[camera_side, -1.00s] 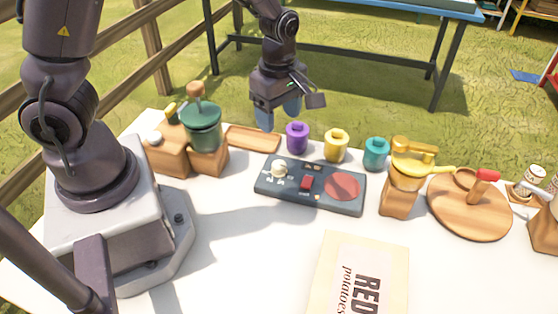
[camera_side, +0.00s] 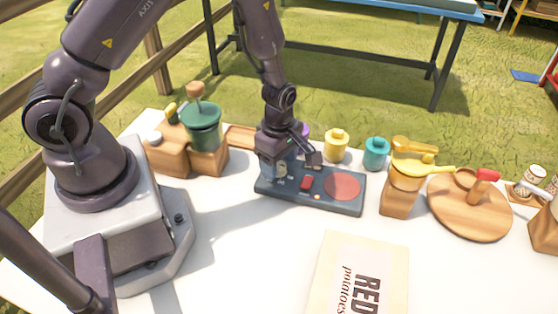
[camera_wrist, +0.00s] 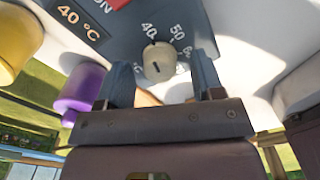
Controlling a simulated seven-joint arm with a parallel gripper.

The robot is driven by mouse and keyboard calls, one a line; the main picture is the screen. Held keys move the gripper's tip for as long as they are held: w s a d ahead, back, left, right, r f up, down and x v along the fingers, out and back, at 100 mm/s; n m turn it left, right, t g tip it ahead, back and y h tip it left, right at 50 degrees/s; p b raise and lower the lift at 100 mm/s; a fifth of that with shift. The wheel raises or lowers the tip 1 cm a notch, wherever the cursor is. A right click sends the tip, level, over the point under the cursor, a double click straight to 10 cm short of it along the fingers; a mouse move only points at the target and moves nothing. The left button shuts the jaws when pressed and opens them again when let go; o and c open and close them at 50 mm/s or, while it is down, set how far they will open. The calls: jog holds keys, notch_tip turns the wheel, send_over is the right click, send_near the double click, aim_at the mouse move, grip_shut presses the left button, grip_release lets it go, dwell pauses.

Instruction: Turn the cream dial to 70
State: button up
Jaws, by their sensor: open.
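The cream dial (camera_wrist: 160,62) sits on the dark control panel (camera_wrist: 115,32) between the two blue fingers of my gripper (camera_wrist: 163,70) in the wrist view. My gripper is open, with a finger on either side of the dial; I cannot tell whether either touches it. Numbers 40, 50 and part of a 6 show around the dial, and a small dark mark is on its face. A display on the panel reads 40 °C. In the side view my gripper (camera_side: 278,165) is low over the left end of the panel (camera_side: 290,203) and partly hides the dial.
The panel also carries a red switch (camera_side: 305,183) and a round red plate (camera_side: 342,186). Purple, yellow (camera_side: 336,146) and teal (camera_side: 376,153) pots stand behind it. A green pot (camera_side: 203,127) is on the left. A potato packet (camera_side: 328,285) lies in front. White table is clear front left.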

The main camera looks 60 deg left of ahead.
jog(key=shift+f, duration=0.15)
jog(key=c, duration=0.9)
